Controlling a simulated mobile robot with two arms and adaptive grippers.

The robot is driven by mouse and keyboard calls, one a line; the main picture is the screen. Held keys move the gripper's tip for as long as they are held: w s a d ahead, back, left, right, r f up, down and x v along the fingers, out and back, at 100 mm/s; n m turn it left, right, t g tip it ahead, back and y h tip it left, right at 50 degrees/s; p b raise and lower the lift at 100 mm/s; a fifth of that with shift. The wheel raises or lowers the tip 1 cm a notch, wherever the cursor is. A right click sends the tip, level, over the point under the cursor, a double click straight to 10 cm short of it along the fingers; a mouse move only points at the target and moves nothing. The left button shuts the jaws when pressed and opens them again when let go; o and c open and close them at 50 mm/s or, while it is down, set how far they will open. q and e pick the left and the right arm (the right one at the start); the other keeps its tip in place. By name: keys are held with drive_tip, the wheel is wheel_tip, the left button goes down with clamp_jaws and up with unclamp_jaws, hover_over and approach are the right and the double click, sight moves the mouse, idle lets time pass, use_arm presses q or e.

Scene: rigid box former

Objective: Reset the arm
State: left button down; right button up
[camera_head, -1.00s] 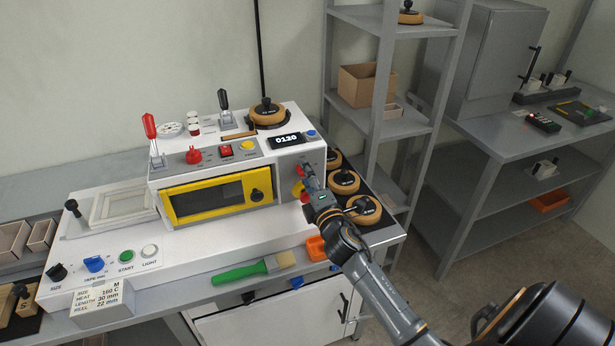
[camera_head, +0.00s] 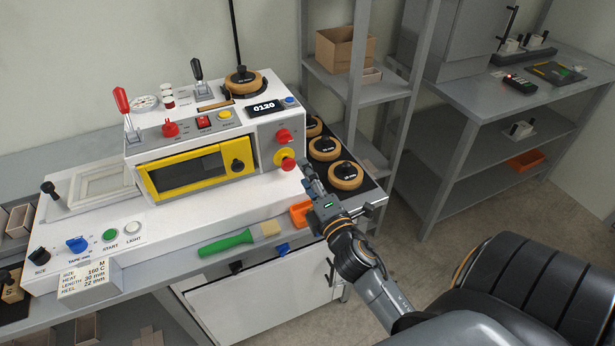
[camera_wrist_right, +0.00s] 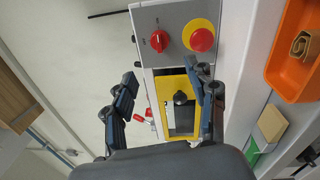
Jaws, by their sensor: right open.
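My right arm comes in from the lower right in the head view. My right gripper (camera_head: 308,177) is open and empty, just right of the white machine (camera_head: 205,205) and its red knobs. In the right wrist view the gripper (camera_wrist_right: 160,95) shows its two dark fingers spread apart. Between and beyond them are the machine's yellow-framed window (camera_wrist_right: 178,100), a red rotary knob (camera_wrist_right: 159,41) and a red button on a yellow ring (camera_wrist_right: 201,39). The fingers look clear of the knobs. My left gripper does not show.
Tape reels (camera_head: 345,175) stand in a black tray beside my right gripper. An orange bin (camera_head: 300,213) and a green-handled brush (camera_head: 226,243) lie along the machine's front. Grey shelving (camera_head: 375,92) rises behind. A grey bench (camera_head: 510,90) stands at right.

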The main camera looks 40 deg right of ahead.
idle(0.5)
drive_tip(key=s+a+f+m+g+y, duration=0.2)
drive_tip(key=s+a+f+m+g, duration=0.55)
drive_tip(key=s, duration=0.35)
drive_tip(key=s+a+f+m+g+y, duration=0.3)
drive_tip(key=s+a+f+m+g, duration=0.45)
drive_tip(key=s, duration=0.35)
wheel_tip(320, 180, down, 25)
drive_tip(key=s+g, duration=0.1)
drive_tip(key=s, duration=0.1)
drive_tip(key=s+d+f, duration=0.2)
drive_tip(key=s+f, duration=0.6)
drive_tip(key=s+d+f+g, duration=0.1)
drive_tip(key=s+d+f, duration=0.1)
drive_tip(key=s+f, duration=0.6)
drive_tip(key=shift+s+f, duration=0.3)
drive_tip(key=shift+f, duration=0.1)
